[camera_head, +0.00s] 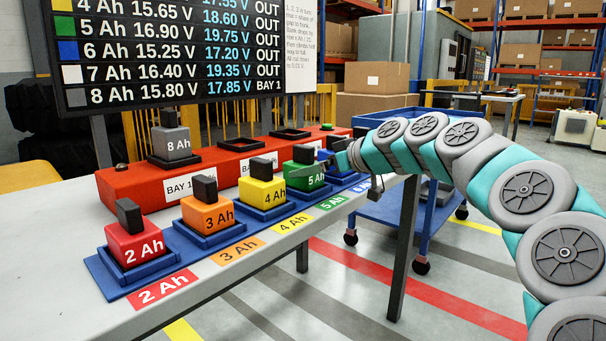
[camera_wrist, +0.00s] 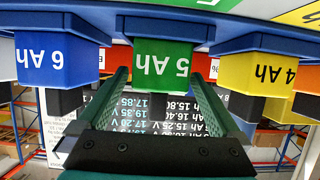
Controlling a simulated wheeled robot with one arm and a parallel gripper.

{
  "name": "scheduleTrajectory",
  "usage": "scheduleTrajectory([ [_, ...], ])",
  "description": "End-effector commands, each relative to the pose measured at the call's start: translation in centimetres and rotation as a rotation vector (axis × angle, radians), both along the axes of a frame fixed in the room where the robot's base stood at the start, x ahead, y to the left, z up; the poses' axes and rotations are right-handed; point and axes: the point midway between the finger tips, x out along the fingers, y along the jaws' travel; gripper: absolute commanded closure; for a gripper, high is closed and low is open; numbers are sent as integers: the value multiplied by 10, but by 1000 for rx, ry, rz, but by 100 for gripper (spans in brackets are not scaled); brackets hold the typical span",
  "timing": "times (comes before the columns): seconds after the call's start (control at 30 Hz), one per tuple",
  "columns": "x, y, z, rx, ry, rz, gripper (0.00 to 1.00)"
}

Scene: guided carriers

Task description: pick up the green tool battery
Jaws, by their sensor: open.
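The green tool battery (camera_head: 304,178), marked 5 Ah with a dark top, stands upright in a blue cradle in the row on the table. In the wrist view, which is upside down, the green battery (camera_wrist: 163,55) is straight ahead of my gripper (camera_wrist: 162,78). The two fingers are apart, one at each side of its top end, with nothing held. I cannot tell whether they touch it.
The yellow 4 Ah battery (camera_head: 262,191) and blue 6 Ah battery (camera_wrist: 53,61) stand close on either side. Orange (camera_head: 207,215) and red (camera_head: 134,245) ones stand further left. Behind is a red bay rack (camera_head: 140,182) with a grey 8 Ah battery (camera_head: 172,143), below a display board (camera_head: 190,50).

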Motion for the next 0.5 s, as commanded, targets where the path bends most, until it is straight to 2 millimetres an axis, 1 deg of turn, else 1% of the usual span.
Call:
scheduleTrajectory([
  [0.1,11,14,-8,-1,4,1,0],
  [0.2,17,23,-13,-2,4,2,0],
  [0.43,18,24,-13,-1,2,2,0],
  [0.47,18,24,-13,-1,2,2,2],
  [0.5,18,24,-13,-1,2,2,7],
])
